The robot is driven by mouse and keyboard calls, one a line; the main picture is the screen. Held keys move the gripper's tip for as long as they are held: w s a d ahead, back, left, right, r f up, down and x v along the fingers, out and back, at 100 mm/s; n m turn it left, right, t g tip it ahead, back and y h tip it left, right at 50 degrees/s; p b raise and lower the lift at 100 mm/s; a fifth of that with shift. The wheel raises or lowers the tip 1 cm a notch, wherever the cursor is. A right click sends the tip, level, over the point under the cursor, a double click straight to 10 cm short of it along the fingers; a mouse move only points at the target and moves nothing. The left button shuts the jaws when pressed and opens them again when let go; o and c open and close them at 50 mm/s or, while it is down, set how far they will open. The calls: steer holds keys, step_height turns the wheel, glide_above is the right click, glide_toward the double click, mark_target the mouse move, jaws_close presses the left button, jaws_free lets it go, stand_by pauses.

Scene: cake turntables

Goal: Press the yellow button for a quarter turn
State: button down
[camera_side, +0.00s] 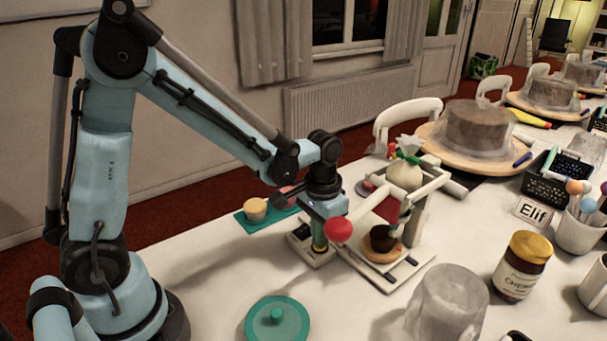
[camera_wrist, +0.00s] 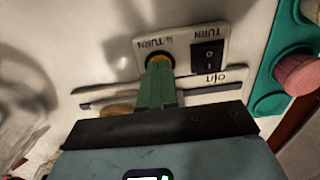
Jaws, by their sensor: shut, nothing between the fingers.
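The yellow button (camera_wrist: 160,57) sits on a white panel (camera_wrist: 182,44) with a printed quarter "TURN" label beside it. My gripper (camera_wrist: 157,70) is shut and empty, its green fingers pointing at the button and covering part of it in the wrist view. In the side view my gripper (camera_side: 319,243) points down over the panel at the left foot of the white stand. The fingertips are at the button; I cannot tell whether they touch it or press it. A dark cupcake (camera_side: 382,238) stands on a small wooden turntable (camera_side: 383,256) beside it.
A black switch (camera_wrist: 208,57) is next to the button.

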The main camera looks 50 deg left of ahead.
step_height(320, 180, up, 7)
stand_by(0.8)
